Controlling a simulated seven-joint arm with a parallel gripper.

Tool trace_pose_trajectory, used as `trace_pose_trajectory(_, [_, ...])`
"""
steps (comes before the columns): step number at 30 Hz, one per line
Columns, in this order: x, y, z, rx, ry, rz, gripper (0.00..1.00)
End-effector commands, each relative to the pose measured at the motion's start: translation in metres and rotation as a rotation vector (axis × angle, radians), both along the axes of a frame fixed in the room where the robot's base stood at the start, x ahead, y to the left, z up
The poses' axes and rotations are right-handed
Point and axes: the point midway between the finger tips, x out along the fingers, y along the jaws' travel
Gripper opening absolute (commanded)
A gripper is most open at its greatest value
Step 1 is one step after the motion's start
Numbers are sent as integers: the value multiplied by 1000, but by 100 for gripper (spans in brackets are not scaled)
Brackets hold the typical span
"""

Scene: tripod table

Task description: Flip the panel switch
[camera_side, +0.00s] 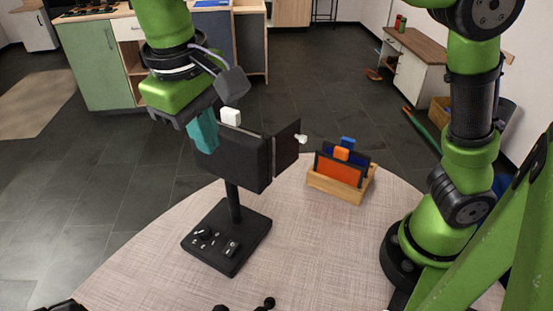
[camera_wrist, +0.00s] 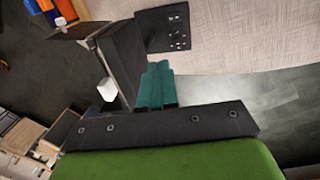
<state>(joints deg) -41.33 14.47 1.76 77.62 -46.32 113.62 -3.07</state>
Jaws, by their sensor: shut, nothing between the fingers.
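A black box-shaped panel (camera_side: 232,160) stands upright on a post above the round table. Its black base plate (camera_side: 226,238) carries a rocker switch (camera_side: 232,247), a knob and several small toggles. The base plate also shows in the wrist view (camera_wrist: 163,28). A white block (camera_side: 231,116) sits at the panel's top edge, and a dark flap (camera_side: 286,145) with a white knob stands at its right side. My gripper (camera_side: 206,145), with teal fingers, is shut and empty beside the panel's upper left end. I cannot tell whether it touches the panel. The fingers also show in the wrist view (camera_wrist: 157,72).
A wooden holder (camera_side: 342,187) with orange and blue upright pieces stands on the table right of the panel. The table (camera_side: 150,235) is clear left of the base. Small dark objects (camera_side: 268,303) lie at the front edge. Cabinets stand far behind.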

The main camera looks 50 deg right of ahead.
Motion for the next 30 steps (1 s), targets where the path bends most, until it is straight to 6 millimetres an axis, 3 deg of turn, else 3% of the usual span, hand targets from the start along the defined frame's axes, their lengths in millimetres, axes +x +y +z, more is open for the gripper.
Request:
trace_pose_trajectory(2, [-2, 16, -6, -26, 11, 14, 0])
trace_pose_trajectory(18, [-2, 12, -113, -25, 11, 10, 0])
trace_pose_trajectory(30, [-1, 12, -121, -23, 8, 9, 0])
